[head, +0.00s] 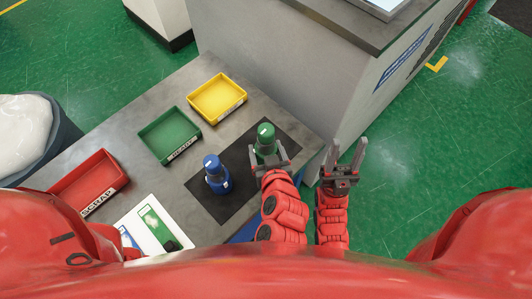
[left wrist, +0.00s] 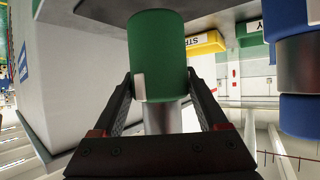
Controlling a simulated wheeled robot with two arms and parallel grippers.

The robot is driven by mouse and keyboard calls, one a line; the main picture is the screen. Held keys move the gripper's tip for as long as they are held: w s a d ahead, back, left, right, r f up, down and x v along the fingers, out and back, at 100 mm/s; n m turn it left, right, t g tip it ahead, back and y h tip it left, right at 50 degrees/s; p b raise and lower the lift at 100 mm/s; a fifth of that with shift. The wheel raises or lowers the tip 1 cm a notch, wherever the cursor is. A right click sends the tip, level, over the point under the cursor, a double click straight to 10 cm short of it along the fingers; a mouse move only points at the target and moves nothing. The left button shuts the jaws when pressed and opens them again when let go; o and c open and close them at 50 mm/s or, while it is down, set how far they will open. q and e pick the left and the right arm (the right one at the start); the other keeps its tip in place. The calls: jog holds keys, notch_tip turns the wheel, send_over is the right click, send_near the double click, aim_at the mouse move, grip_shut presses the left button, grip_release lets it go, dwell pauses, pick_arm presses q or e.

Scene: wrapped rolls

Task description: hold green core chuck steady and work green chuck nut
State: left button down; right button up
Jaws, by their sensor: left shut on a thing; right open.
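The green core chuck (head: 265,139) stands upright on the black mat (head: 213,204) on the grey bench. In the left wrist view its green cylinder (left wrist: 158,55) has a small white tag, with a silver shaft (left wrist: 162,119) beside it. My left gripper (head: 269,163) is shut on this chuck, one finger on each side; the wrist view shows the fingertips near where green meets silver. I cannot tell the chuck nut apart from the body. My right gripper (head: 347,155) is open and empty, to the right of the chuck beyond the bench edge.
A blue chuck (head: 216,176) stands left of the green one on the mat. Yellow (head: 239,105), green (head: 150,146) and red SCRAP (head: 113,195) trays line the bench. A card (head: 160,222) lies near its front. A grey cabinet (head: 290,85) stands behind. Green floor is open at right.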

pick_arm(q)
jog(key=w+b, duration=0.1)
jog(key=w, duration=0.6)
jog(key=shift+w, duration=0.15)
dwell(0.7)
jog(key=shift+r, duration=0.1)
dwell(0.4)
jog(key=shift+f+b, duration=0.85)
jog(key=shift+b, duration=0.05)
jog(key=shift+f+b, duration=0.3)
jog(key=shift+f, duration=0.05)
jog(key=shift+f+b, duration=0.65)
jog(key=shift+f, duration=0.05)
jog(key=shift+f+b, duration=0.35)
jog(key=shift+f+b, duration=0.3)
jog(key=shift+f, duration=0.05)
jog(key=shift+r, duration=0.1)
